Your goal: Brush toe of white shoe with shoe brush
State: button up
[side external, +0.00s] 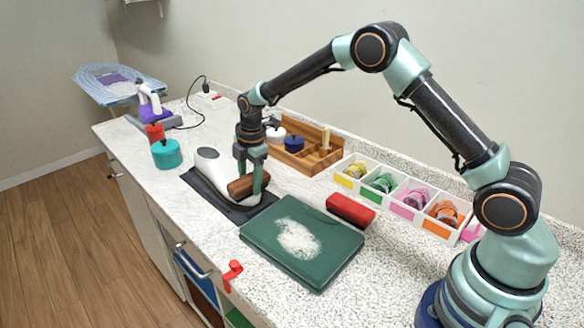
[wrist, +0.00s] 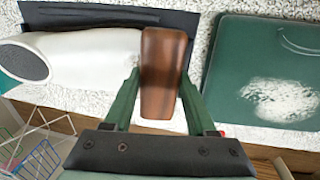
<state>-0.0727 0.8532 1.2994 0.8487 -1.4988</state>
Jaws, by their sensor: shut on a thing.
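The white shoe (side external: 213,169) lies on a dark mat (side external: 199,184) on the counter. It also shows in the wrist view (wrist: 90,55), with its dark opening at the left and its toe end at the right. The brown wooden shoe brush (side external: 240,187) is between the fingers of my gripper (side external: 254,182), which is shut on it. In the wrist view the brush (wrist: 164,70) covers the shoe's toe end. The brush is at or just over the toe; contact is hidden, and so are its bristles.
A green board (side external: 335,250) with a white powdery patch lies beside the mat. A red block (side external: 350,210), white bins (side external: 383,182) and a wooden organizer (side external: 318,160) stand toward the wall. A teal pot (side external: 166,154) is at the left. A red clamp (side external: 231,275) is at the front edge.

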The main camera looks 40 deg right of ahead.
jog(key=shift+w, duration=0.15)
jog(key=shift+w+r, duration=0.2)
jog(key=shift+w, duration=0.9)
jog(key=shift+w, duration=0.75)
jog(key=shift+s, duration=0.1)
jog(key=shift+s, duration=0.65)
jog(key=shift+s, duration=0.1)
jog(key=shift+s+f, duration=0.2)
jog(key=shift+s, duration=0.95)
